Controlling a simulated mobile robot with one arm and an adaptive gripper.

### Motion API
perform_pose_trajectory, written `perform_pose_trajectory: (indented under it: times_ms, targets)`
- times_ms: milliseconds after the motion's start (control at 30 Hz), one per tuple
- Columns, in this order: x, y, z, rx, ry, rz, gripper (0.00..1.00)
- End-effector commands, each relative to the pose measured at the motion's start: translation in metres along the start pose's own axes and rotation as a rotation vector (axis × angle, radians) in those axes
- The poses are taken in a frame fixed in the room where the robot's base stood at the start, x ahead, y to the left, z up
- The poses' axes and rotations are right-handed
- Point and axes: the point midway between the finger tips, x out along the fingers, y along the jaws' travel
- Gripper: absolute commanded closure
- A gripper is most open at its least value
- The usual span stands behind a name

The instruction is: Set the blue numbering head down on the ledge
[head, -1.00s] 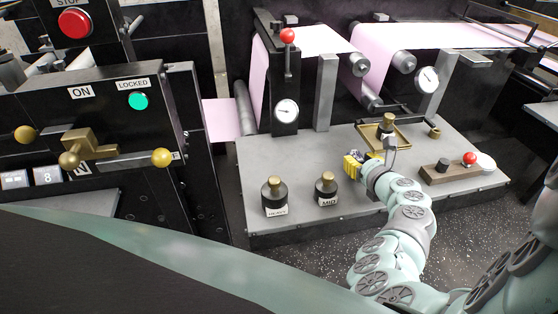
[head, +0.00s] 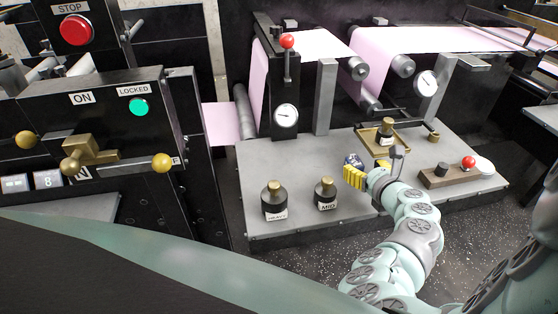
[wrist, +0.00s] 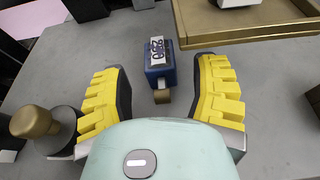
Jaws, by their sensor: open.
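The blue numbering head (head: 352,160) stands on the grey ledge (head: 300,160), left of the brass tray. In the wrist view it is a small blue block (wrist: 157,72) with a white number label and a brass knob facing me. My gripper (wrist: 162,75) is open, its yellow-padded fingers on either side with clear gaps. The block sits near and partly beyond the fingertips, and neither finger touches it. In the head view my gripper (head: 356,176) is just in front of the block and hides part of it.
The brass tray (head: 368,146) holds a dark brass-topped weight (head: 387,131). Two similar weights stand front left, labelled HEAVY (head: 274,200) and MID (head: 325,194). A wooden block with knobs (head: 440,179) lies right. Metal posts and rollers stand behind.

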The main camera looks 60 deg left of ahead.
Motion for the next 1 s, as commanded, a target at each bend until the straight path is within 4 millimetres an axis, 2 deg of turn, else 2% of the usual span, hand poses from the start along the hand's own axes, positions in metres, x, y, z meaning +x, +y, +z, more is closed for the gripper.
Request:
perform_pose_trajectory:
  times_ms: [400,600,800,1000]
  targets:
    - [-0.059,-0.002,0.000,0.002,0.000,-0.009,0.40]
    - [-0.082,-0.003,0.000,0.002,0.000,-0.009,0.40]
    - [-0.092,-0.001,0.000,0.001,0.001,-0.004,0.40]
    - [-0.093,-0.002,-0.001,-0.003,0.003,-0.007,0.40]
